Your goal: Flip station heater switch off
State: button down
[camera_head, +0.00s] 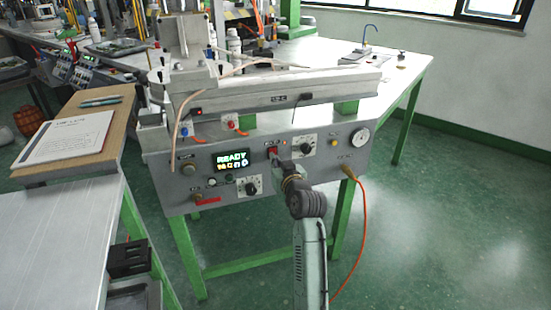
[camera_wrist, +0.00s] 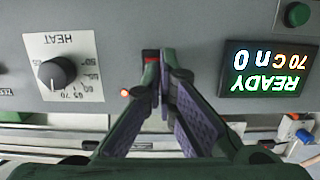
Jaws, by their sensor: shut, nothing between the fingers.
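The wax station's grey front panel (camera_head: 215,180) faces me. A red rocker switch (camera_head: 272,152) sits on it, right of the lit display (camera_head: 231,159). In the wrist view, which shows the panel upside down, the red switch (camera_wrist: 151,55) is partly hidden behind my fingertips. My gripper (camera_head: 279,163) is shut and empty, its tips at the switch; I cannot tell whether they touch it. The closed fingertips also show in the wrist view (camera_wrist: 164,58). A small orange-red lamp (camera_wrist: 124,93) glows beside the switch. The display reads READY with 70 C (camera_wrist: 268,70).
A HEAT knob (camera_wrist: 57,73) is beside the switch, and other knobs (camera_head: 304,146) and a round gauge (camera_head: 360,137) share the panel. An orange hose (camera_head: 363,225) hangs at the right.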

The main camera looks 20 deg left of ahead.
jog(key=shift+w+a+f, duration=0.1)
jog(key=shift+w+a, duration=0.15)
jog(key=shift+f, duration=0.1)
jog(key=t+y+b, duration=0.1)
jog(key=b, duration=0.4)
jog(key=f+t+b, duration=0.1)
jog(key=b, duration=0.4)
jog(key=shift+w+a+y, duration=0.2)
jog(key=shift+w+y, duration=0.2)
jog(key=shift+b, duration=0.45)
jog(key=shift+r, duration=0.3)
jog(key=shift+a, duration=0.1)
